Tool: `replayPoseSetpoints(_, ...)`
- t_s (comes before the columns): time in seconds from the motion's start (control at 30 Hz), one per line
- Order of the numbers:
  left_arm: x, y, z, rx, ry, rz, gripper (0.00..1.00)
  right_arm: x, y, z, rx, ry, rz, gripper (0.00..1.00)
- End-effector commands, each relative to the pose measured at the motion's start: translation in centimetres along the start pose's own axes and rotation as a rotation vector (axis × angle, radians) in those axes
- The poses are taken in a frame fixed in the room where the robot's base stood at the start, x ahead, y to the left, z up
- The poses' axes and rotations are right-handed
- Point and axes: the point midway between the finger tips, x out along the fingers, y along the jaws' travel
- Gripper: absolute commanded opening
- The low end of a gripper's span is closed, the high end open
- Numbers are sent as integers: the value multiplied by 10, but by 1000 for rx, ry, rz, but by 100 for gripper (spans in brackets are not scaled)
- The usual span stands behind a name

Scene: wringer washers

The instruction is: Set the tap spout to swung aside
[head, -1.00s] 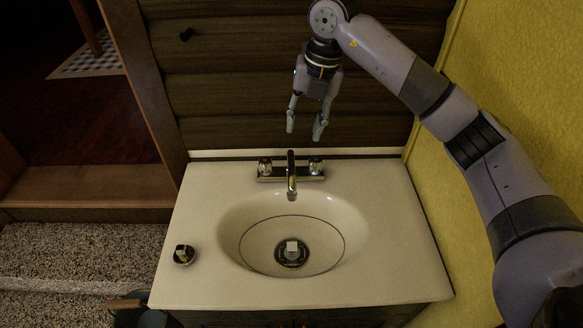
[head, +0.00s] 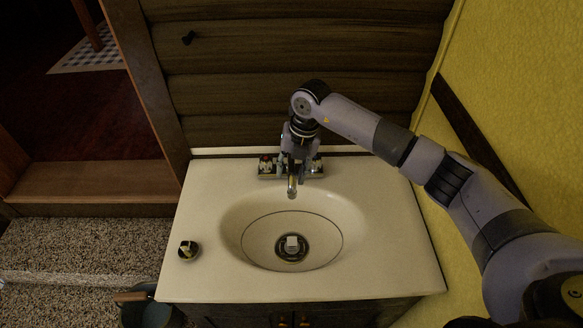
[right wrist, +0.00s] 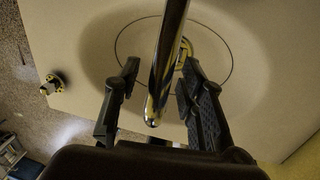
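The chrome tap spout (head: 292,188) points straight out over the basin from the tap base at the back of the sink. My right gripper (head: 292,168) is lowered over the tap and hides most of the spout and the middle of its base. In the right wrist view, the spout (right wrist: 165,65) runs between the two open fingers of the right gripper (right wrist: 155,85). Gaps show between the spout and both fingers there. My left gripper is not in view.
The white sink counter (head: 400,230) has a round basin with a drain (head: 291,246). A small dark-and-yellow object (head: 188,249) sits on the counter's left. A yellow wall (head: 500,90) rises on the right, and a bucket (head: 150,308) stands on the floor at the front left.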

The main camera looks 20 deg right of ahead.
Motion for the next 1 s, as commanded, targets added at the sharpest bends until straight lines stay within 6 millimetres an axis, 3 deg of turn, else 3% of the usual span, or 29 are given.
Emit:
replayPoseSetpoints(0.17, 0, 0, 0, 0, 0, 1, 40, 0, 0, 0, 0, 0, 0, 36)
replayPoseSetpoints(0.7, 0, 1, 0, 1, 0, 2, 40, -1, 0, 0, -1, 0, 1, 0)
replayPoseSetpoints(1.0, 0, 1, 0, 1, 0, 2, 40, -1, 0, 0, -1, -1, 1, 0)
